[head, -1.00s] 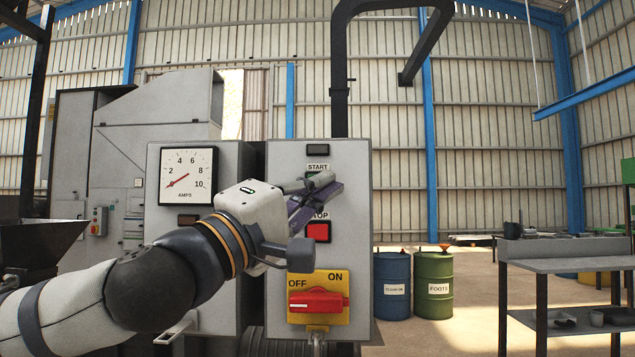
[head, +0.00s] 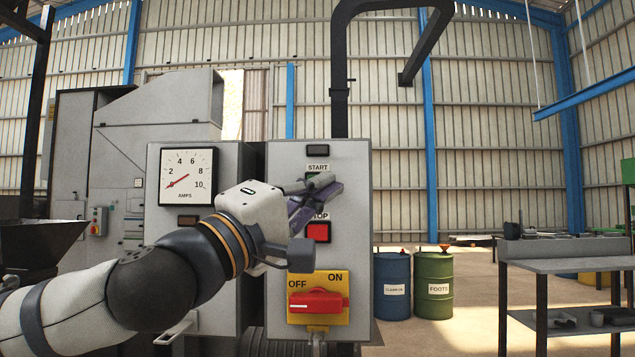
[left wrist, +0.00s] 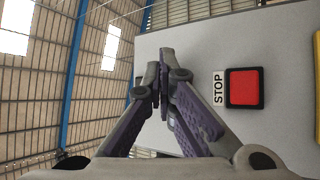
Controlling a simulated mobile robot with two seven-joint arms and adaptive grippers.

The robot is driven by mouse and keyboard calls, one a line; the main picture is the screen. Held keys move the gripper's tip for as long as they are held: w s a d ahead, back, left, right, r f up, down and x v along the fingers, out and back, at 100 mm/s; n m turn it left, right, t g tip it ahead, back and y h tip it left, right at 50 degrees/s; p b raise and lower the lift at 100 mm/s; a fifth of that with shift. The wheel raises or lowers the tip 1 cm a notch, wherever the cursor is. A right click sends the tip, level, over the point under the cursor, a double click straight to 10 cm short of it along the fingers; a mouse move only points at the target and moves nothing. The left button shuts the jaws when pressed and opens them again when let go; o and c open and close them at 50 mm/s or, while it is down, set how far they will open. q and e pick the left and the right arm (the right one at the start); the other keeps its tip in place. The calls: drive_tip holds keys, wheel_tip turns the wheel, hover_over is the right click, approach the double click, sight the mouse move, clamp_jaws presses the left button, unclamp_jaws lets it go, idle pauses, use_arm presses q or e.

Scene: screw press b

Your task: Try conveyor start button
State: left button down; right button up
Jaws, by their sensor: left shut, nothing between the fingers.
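The grey control panel (head: 352,255) stands in front of me, with a START label (head: 318,168) near its top. A green button (head: 312,176) below that label is mostly hidden by my left fingers. My left gripper (head: 328,183) is shut and empty, its fingertips over the START area; I cannot tell whether they touch the button. In the left wrist view the closed fingertips (left wrist: 163,82) are in front of the panel. The red STOP button (head: 318,232) is below my fingers and also shows in the left wrist view (left wrist: 244,88). My right gripper is out of view.
A red rotary switch (head: 318,301) on a yellow plate sits low on the panel. An amps gauge (head: 188,175) is on the cabinet to the left. Blue (head: 392,285) and green (head: 433,285) drums and a grey workbench (head: 565,265) stand to the right.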

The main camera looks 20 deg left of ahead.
use_arm(q)
drive_tip(key=shift+s+d, duration=0.15)
drive_tip(key=shift+s, duration=0.45)
drive_tip(key=shift+s, duration=0.1)
drive_tip(key=s, duration=0.2)
drive_tip(key=s+d+p, duration=0.1)
drive_tip(key=s, duration=0.1)
drive_tip(key=shift+s+d, duration=0.2)
drive_tip(key=shift+s, duration=0.15)
